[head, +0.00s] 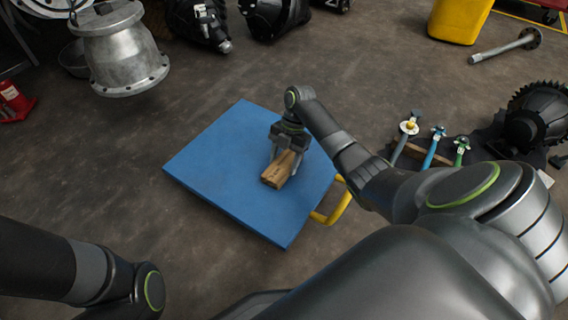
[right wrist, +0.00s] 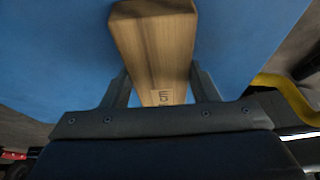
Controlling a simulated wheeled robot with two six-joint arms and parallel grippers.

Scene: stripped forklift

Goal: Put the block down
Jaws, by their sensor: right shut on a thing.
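My right gripper (head: 284,158) is shut on the block, with one finger on each side. The right wrist view shows the block (right wrist: 155,45) between the two fingers (right wrist: 157,90), with a small printed label near the palm. The blue surface (right wrist: 240,40) lies behind it. I cannot tell whether the block touches the platform. My left arm shows at the lower left of the head view, but its gripper is out of view.
A yellow handle (head: 335,203) sticks out at the platform's right edge. Tools with blue and green handles (head: 433,148) lie to the right. A grey metal housing (head: 118,55) stands at the upper left. Bare platform surrounds the block.

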